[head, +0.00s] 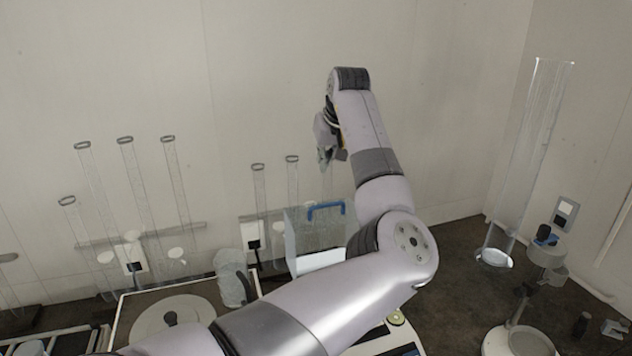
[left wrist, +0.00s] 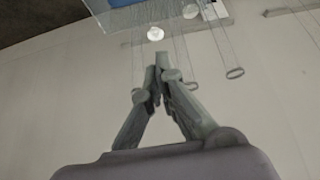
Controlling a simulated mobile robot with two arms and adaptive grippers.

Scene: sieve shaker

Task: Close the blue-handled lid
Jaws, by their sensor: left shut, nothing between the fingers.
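The transparent lid (head: 304,228) stands raised behind my left arm in the head view, with its blue handle (head: 325,207) along the top edge. My arm hides its right side and part of what lies below. My left gripper (head: 327,158) is above the blue handle, apart from it, pointing down. In the left wrist view its fingers (left wrist: 160,72) are shut with nothing between them. A strip of blue (left wrist: 122,2) shows at the top edge of that view, perhaps the handle. My right gripper is not in view.
Several clear tubes (head: 147,190) stand against the wall at left. A tall clear cylinder (head: 527,155) stands at right. The space around my left gripper is clear.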

